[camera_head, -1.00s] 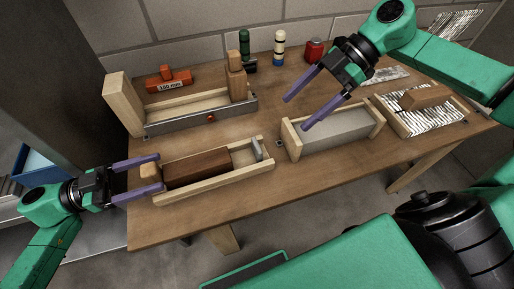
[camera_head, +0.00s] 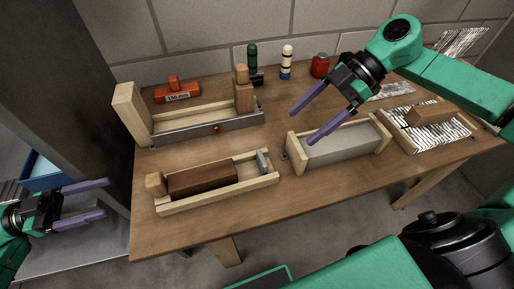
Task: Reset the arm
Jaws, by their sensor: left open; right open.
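My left gripper (camera_head: 104,201) is open and empty, left of the wooden table (camera_head: 255,200) and apart from it. My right gripper (camera_head: 301,127) is open, with its purple fingers over the wooden tray with a grey block (camera_head: 345,141). I cannot tell whether its lower fingertip touches that tray. A wooden tray (camera_head: 240,193) holding a dark brown block (camera_head: 200,178) lies at the front left of the table.
Bottles and a red can (camera_head: 320,66) stand at the back. A blue bin (camera_head: 45,178) is at far left.

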